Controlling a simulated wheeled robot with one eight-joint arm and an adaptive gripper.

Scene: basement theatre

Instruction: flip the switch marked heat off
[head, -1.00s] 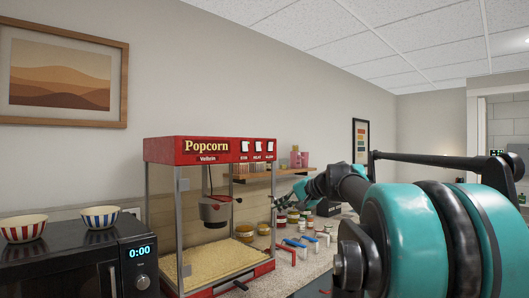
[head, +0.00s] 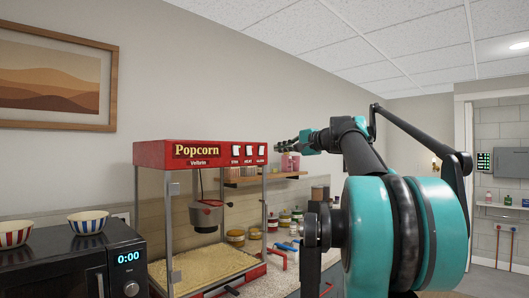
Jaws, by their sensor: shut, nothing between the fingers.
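The red popcorn machine (head: 150,154) stands on the counter with three white switches along the right of its front header. The middle switch (head: 249,150) seems to be the one marked heat; its label is small and its setting is hard to read. My gripper (head: 279,147) is shut and empty. In the picture its fingertips are just right of the header's right end, level with the switches. I cannot tell how far apart they are in depth.
A black microwave (head: 75,270) with two striped bowls stands to the left. Behind my gripper are a wooden shelf (head: 262,179) and several jars (head: 284,217). Blue and red handled tools lie on the counter right of the machine.

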